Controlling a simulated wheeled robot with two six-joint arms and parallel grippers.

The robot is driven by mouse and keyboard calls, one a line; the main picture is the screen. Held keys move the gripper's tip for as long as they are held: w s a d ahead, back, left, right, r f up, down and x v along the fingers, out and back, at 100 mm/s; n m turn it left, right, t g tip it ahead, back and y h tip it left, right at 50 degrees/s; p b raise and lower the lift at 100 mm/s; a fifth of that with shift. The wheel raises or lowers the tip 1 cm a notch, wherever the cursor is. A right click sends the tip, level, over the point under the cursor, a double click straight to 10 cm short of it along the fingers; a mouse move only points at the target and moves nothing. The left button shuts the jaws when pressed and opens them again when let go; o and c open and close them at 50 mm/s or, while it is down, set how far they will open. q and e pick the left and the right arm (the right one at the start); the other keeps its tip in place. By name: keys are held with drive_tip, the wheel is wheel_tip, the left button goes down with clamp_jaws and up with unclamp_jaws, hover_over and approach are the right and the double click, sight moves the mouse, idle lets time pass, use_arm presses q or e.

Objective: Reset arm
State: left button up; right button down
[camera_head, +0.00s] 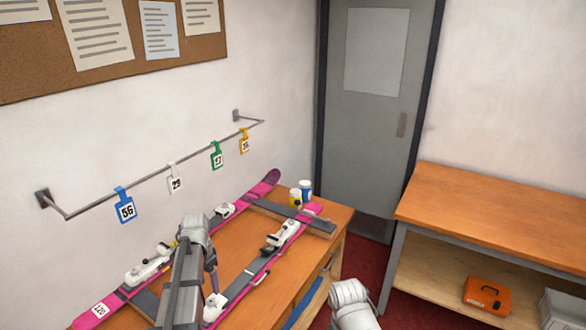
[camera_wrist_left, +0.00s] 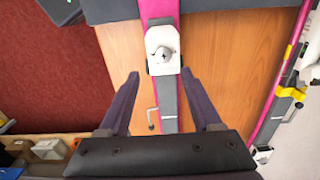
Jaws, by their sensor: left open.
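My left gripper (camera_wrist_left: 160,74) is open and empty in the left wrist view, its two dark fingers apart. Between and beyond them is a white binding piece (camera_wrist_left: 162,48) on a pink and grey ski (camera_wrist_left: 165,95). In the head view the left gripper (camera_head: 211,272) is over the workbench (camera_head: 285,290), between two pink skis, partly hidden by my own arm. The left ski (camera_head: 103,308) carries a tag marked 120. The right ski (camera_head: 262,265) lies parallel to it. My right gripper is not in view.
A wall rail (camera_head: 88,200) holds several numbered tags, including a blue one (camera_head: 126,208). A yellow container (camera_head: 295,197) and a blue and white one (camera_head: 306,189) stand at the bench's far end. A second table (camera_head: 500,215) at right has an orange box (camera_head: 487,296) below.

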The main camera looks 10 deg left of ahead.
use_arm(q)
drive_tip(key=s+d, duration=0.5)
drive_tip(key=d, duration=0.5)
drive_tip(key=s+d+f+b, duration=0.1)
drive_tip(key=s+d, duration=0.5)
drive_tip(key=d, duration=0.4)
drive_tip(key=s+d+f+y+b, duration=0.1)
drive_tip(key=s+d, duration=0.4)
drive_tip(key=d, duration=0.5)
drive_tip(key=shift+s+n, duration=0.3)
drive_tip(key=shift+n, duration=0.1)
